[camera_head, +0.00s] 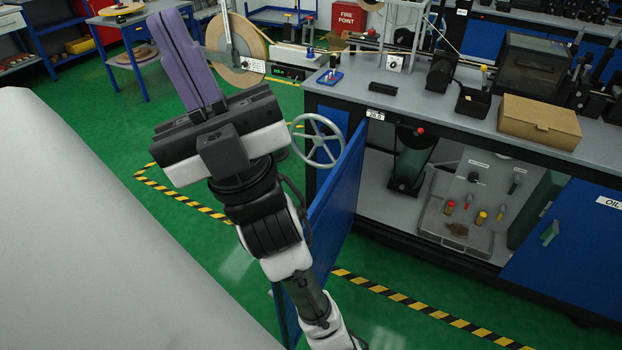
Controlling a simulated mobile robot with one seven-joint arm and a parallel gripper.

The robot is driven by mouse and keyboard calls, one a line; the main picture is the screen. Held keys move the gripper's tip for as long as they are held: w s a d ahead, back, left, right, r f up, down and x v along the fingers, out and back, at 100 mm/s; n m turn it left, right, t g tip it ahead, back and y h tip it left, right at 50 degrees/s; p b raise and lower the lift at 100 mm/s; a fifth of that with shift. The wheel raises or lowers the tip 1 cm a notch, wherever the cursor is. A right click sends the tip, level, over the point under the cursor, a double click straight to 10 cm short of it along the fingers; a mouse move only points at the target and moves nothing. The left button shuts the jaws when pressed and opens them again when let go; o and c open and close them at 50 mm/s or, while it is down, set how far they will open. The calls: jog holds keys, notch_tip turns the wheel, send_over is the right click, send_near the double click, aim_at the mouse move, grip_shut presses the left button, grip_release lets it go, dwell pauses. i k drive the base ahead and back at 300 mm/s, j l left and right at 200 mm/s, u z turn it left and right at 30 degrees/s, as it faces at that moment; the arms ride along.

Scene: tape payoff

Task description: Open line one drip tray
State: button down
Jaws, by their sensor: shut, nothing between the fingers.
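My gripper (172,22) is at the upper left, its long purple fingers together and empty, pointing up and away over the green floor. It is well apart from the bench cabinet. A shallow grey tray (432,228) with a brown patch lies low inside the open cabinet bay, below a panel (484,180) with red and yellow knobs. This looks like the drip tray, but I cannot read a line-one label on it. I cannot tell whether it is pulled out at all.
A blue cabinet door (345,195) stands swung open, partly behind my arm, left of the bay. A handwheel (318,140) is beside it. A blue door marked OIL (570,245) closes the right side. A cardboard box (540,120) sits on the bench. Striped tape marks the floor.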

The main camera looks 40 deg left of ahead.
aim_at(448, 231)
jog(key=k+j, duration=0.15)
jog(key=j, duration=0.25)
jog(key=k+j, duration=0.1)
jog(key=j, duration=0.3)
jog(key=k+j, duration=0.15)
jog(key=j, duration=0.25)
jog(key=k+j, duration=0.15)
jog(key=j, duration=0.3)
jog(key=k+j, duration=0.1)
jog(key=j, duration=0.3)
jog(key=k+j, duration=0.15)
jog(key=j, duration=0.25)
jog(key=i+l+u, duration=0.15)
jog(key=l, duration=0.55)
jog(key=i+l+u, duration=0.1)
jog(key=l, duration=0.55)
jog(key=i+l+u, duration=0.15)
jog(key=l, duration=0.6)
jog(key=l+u, duration=0.15)
jog(key=l, duration=0.55)
jog(key=i+l+u, duration=0.1)
jog(key=l, duration=0.2)
jog(key=i+l+u, duration=0.1)
jog(key=l, duration=0.25)
jog(key=i+l+u, duration=0.1)
jog(key=l, duration=0.25)
jog(key=i, duration=0.1)
